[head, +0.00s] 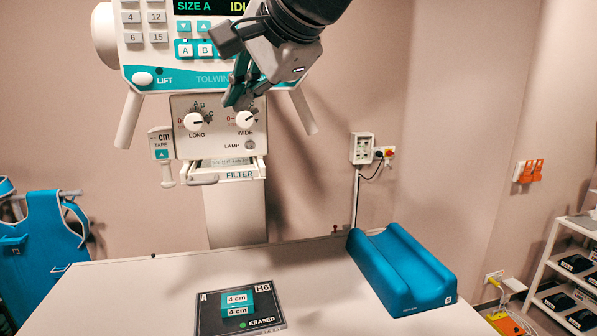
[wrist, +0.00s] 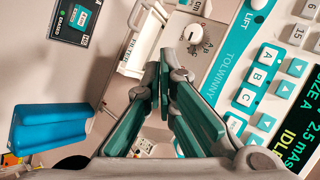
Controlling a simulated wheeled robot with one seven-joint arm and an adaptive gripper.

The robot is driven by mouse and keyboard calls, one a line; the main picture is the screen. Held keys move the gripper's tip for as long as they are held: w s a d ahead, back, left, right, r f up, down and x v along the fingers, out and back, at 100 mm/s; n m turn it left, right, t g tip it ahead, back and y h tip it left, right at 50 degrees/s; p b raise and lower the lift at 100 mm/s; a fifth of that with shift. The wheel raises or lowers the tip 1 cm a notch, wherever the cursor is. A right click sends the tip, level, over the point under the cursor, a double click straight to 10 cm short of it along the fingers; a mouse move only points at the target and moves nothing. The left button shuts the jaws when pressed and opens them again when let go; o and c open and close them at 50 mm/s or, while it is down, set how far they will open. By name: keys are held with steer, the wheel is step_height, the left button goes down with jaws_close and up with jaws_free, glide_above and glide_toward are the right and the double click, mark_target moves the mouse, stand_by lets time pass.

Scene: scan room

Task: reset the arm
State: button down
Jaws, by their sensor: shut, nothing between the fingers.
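My gripper (head: 238,98) is raised in front of the wall-side X-ray head (head: 146,50), over its lower right part near the WIDE knob (head: 245,119). In the wrist view the teal fingers of my gripper (wrist: 165,72) come together at the tips with nothing between them. The LONG knob (head: 194,121) shows left of the gripper. The gripper hides part of the keypad panel. I cannot tell whether the fingers touch the panel. My arm comes in from the top of the head view.
Below is a white table (head: 140,290) with a dark plate (head: 212,318) bearing a teal 4 cm block (head: 237,299), and a blue grooved cushion (head: 400,268). A FILTER tray (head: 238,174) juts out under the knobs. A white shelf (head: 560,255) stands at right. A blue apron (head: 50,245) hangs at left.

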steer(key=s+d+f+n+g+h, duration=0.1)
steer(key=s+d+f+n+h, duration=0.1)
steer(key=s+d+f, duration=0.3)
steer(key=s+d+f+n+h+b, duration=0.1)
steer(key=s+d+f+n+h, duration=0.1)
steer(key=s+d+f, duration=0.4)
steer(key=s+d+f+n+g+h, duration=0.1)
steer(key=s+d+f+n+h, duration=0.2)
steer(key=d+f, duration=1.1)
steer(key=s+d+n, duration=0.1)
steer(key=s+d, duration=0.1)
steer(key=s, duration=0.1)
steer(key=shift+s+d+g+b, duration=0.2)
steer(key=shift+g+b, duration=0.1)
steer(key=shift+b, duration=0.1)
stand_by(0.6)
